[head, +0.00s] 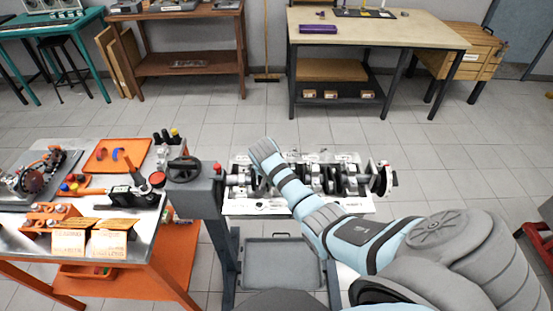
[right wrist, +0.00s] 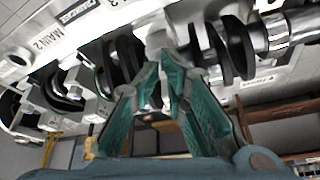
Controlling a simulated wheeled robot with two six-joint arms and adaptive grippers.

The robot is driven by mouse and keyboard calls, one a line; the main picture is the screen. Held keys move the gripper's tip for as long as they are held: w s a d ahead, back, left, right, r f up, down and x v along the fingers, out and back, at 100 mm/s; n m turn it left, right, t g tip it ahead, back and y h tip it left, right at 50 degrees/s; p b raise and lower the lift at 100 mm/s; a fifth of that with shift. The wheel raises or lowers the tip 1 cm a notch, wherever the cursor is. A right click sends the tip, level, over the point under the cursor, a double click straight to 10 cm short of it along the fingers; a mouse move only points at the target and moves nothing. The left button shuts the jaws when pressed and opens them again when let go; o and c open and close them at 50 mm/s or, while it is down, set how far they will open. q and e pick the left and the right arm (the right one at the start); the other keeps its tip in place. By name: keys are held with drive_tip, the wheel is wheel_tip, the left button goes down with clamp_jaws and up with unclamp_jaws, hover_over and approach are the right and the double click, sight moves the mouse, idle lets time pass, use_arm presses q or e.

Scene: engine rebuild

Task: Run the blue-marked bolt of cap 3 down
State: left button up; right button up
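The engine block with the crankshaft (head: 324,178) lies on a stand in the middle of the head view. My right arm reaches across it from the right, and its wrist hides the gripper there. In the right wrist view my right gripper (right wrist: 164,65) has its teal fingertips drawn close together, against a pale metal part (right wrist: 157,38) of the crank and cap row. Whether a bolt is between the tips is hidden. A "MAIN 2" label (right wrist: 65,27) shows to the left of the fingers. I cannot make out a blue mark. My left gripper is not in view.
A steel table (head: 135,238) on the left holds tools, an orange tray (head: 117,155) and signs. A dark handwheel (head: 185,169) stands at the block's left end. A grey tray (head: 280,262) sits below the block. Workbenches stand along the back wall, with clear floor before them.

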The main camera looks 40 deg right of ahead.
drive_tip(key=shift+w+d+f, duration=0.15)
drive_tip(key=shift+d+f, duration=0.05)
drive_tip(key=v, duration=1.2)
